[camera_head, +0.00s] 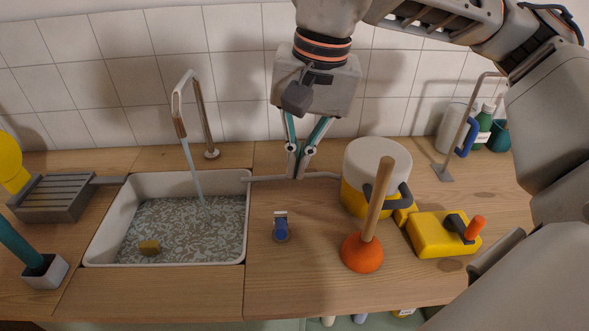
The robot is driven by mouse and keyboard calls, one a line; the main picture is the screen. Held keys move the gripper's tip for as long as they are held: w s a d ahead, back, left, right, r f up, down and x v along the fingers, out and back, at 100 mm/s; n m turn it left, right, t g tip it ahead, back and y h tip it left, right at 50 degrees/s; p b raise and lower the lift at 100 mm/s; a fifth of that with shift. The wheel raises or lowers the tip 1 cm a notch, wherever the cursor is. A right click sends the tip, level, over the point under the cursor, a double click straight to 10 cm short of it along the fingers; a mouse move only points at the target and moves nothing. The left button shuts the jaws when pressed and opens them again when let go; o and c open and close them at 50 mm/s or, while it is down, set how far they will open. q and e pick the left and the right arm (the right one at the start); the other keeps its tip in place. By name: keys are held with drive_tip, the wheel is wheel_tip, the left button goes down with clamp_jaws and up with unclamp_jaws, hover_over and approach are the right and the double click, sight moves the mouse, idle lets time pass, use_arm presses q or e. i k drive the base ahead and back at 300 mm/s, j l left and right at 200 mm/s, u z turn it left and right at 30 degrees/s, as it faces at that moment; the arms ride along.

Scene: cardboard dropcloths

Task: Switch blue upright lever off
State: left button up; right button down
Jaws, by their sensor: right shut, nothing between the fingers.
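The small blue lever (281,230) stands on the wooden counter, right of the sink. It has a pale top piece above the blue part; whether it is on or off cannot be told. My right gripper (296,177) comes down from above with its fingertips together and empty. It is behind the lever in the picture, a little to the right and apart from it. A thin grey rod (262,179) passes at fingertip height; whether they touch cannot be told. My left gripper is not in view.
An orange plunger (362,252), a yellow and white container (376,165) and a yellow device (442,235) stand right of the lever. The counter in front of the lever is clear.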

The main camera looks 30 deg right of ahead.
sight(281, 216)
drive_tip(key=k, duration=1)
